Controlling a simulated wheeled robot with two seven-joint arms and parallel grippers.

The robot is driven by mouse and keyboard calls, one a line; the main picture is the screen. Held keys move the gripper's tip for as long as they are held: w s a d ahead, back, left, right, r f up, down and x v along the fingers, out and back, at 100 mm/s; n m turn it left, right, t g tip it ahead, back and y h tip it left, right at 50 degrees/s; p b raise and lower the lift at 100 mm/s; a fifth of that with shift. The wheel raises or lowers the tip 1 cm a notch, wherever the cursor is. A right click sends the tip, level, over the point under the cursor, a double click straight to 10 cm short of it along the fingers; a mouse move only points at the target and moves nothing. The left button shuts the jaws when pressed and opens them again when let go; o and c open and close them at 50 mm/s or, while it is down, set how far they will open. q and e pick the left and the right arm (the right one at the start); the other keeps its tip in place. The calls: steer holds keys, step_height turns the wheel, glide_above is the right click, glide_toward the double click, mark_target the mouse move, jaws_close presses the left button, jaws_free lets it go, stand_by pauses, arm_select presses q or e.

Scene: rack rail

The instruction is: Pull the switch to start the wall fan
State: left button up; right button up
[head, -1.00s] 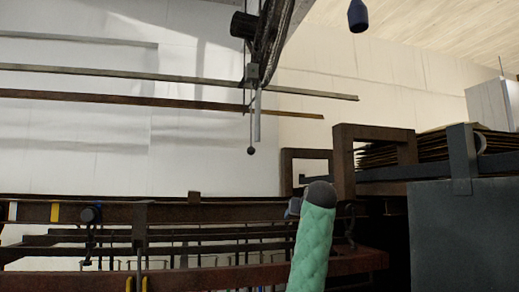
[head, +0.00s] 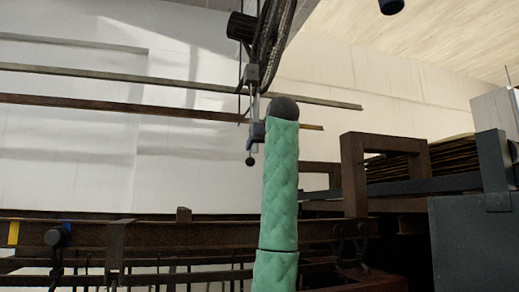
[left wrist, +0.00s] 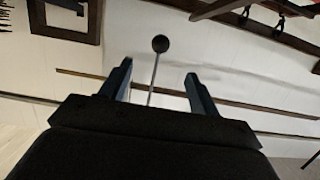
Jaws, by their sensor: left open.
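The wall fan (head: 274,42) is at the top middle of the head view, with its dark motor (head: 241,27) at its left. Its pull switch is a thin cord ending in a small dark ball (head: 250,161). My left gripper (head: 257,132), at the end of my green-sleeved arm, is up beside the cord just above the ball and partly hidden by the arm. In the left wrist view its two fingers (left wrist: 157,78) are open, with the cord running between them and the ball (left wrist: 160,43) beyond the tips. My right gripper is out of view.
Two long rails (head: 160,79) run across the white wall behind the cord. A brown rack frame (head: 355,172) stands at the right, with a grey cabinet (head: 475,245) in front. A dark beam (head: 150,234) crosses below.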

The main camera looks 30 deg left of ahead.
mark_target(252, 160)
arm_select(q)
steer(key=p+x, duration=0.1)
steer(key=x, duration=0.5)
steer(key=shift+w+a+f+p, duration=0.15)
steer(key=shift+a+p, duration=0.15)
steer(key=shift+a, duration=0.05)
steer(key=shift+w+a+f, duration=0.1)
steer(key=shift+w+a, duration=0.25)
steer(key=shift+w, duration=0.05)
steer(key=shift+w+a, duration=0.15)
steer(key=x, duration=0.5)
steer(key=shift+f, duration=0.15)
steer(key=shift+w, duration=0.1)
steer(key=c, duration=1.1)
